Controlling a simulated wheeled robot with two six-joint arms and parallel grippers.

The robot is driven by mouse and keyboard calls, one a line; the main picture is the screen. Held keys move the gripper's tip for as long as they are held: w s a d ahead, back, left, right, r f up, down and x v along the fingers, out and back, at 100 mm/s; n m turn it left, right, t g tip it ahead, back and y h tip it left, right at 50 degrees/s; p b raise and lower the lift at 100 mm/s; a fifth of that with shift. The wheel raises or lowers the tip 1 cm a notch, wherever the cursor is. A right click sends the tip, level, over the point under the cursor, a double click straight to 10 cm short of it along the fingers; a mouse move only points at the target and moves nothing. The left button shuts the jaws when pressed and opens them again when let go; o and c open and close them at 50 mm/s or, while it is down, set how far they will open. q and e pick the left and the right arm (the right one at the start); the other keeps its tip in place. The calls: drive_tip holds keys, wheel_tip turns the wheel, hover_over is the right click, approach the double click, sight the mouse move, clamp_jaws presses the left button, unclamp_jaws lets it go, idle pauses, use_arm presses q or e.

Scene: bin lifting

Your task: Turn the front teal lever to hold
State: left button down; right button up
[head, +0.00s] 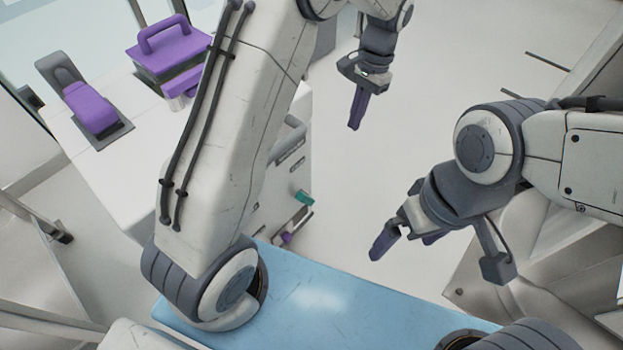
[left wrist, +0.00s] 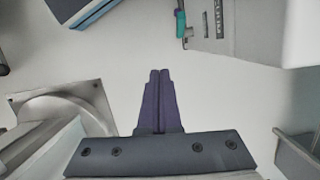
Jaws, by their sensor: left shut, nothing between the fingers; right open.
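The teal lever (head: 303,198) sticks out from the side of a white cabinet (head: 90,150), low down and partly behind my left arm. It also shows in the left wrist view as a teal piece (left wrist: 181,24) at the top, on the cabinet's corner. My left gripper (head: 355,124) is shut and empty, over bare floor, apart from the lever and to its upper right. In the left wrist view its purple fingers (left wrist: 160,74) are pressed together, below the lever in the picture. My right gripper (head: 405,246) is open and empty, further right of the lever.
A small purple knob (head: 287,238) sits below the teal lever. A purple handled bin (head: 170,52) and a purple sloped piece (head: 92,107) are on the cabinet top. My left arm crosses in front of the cabinet. Floor between the grippers is clear.

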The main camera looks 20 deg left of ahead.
sight(302, 197)
use_arm(q)
drive_tip(key=w+a+f+g, duration=0.1)
drive_tip(key=w+a+f, duration=0.4)
drive_tip(key=a, duration=0.1)
drive_tip(key=shift+a+f+n, duration=0.15)
drive_tip(key=shift+f+n, duration=0.2)
drive_tip(key=shift+n, duration=0.05)
drive_tip(key=shift+w, duration=0.1)
drive_tip(key=b+x, duration=0.2)
drive_tip(key=x, duration=0.5)
drive_tip(key=s+b+x, duration=0.1)
drive_tip(key=b+x, duration=0.1)
drive_tip(key=x, duration=0.5)
drive_tip(key=s+a+b+x, duration=0.1)
drive_tip(key=b+x, duration=0.1)
drive_tip(key=x, duration=0.6)
drive_tip(key=shift+r+b, duration=0.25)
drive_tip(key=shift+b, duration=0.15)
drive_tip(key=shift+s+a+f, duration=0.15)
drive_tip(key=shift+s+a, duration=0.05)
drive_tip(key=shift+s, duration=0.25)
